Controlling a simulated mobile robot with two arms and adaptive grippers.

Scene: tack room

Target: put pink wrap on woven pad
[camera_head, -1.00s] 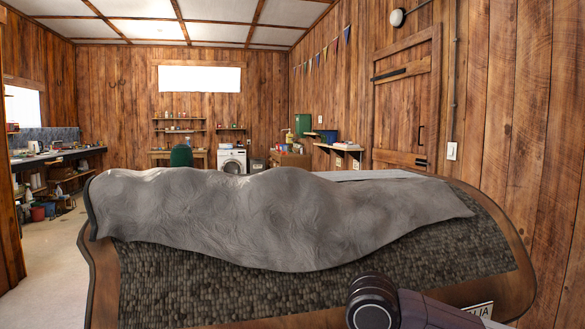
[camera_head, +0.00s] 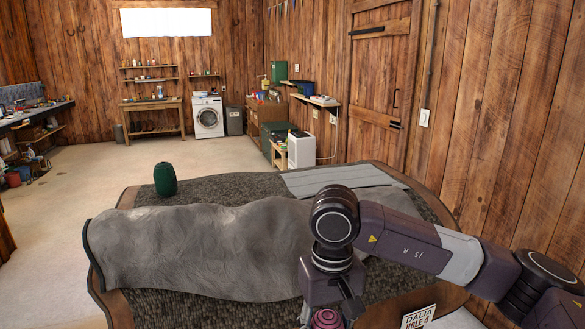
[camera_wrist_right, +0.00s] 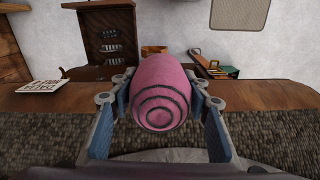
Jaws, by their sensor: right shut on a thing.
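The pink wrap (camera_wrist_right: 160,92) is a roll with dark rings on its end. My right gripper (camera_wrist_right: 160,104) is shut on it, with a finger on either side. In the head view the pink wrap (camera_head: 326,319) shows at the bottom edge, below my right wrist. A flat pale grey pad (camera_head: 318,180) with parallel lines, seemingly the woven pad, lies at the far right of the dark-topped stand, partly behind my right arm. The wrap is apart from it. My left gripper is not in view.
A grey cloth (camera_head: 200,250) with raised humps covers much of the stand (camera_head: 228,186). A dark green roll (camera_head: 165,180) stands at its far left. A small sign (camera_head: 419,318) is at the bottom right. The wooden wall (camera_head: 500,130) rises close on the right.

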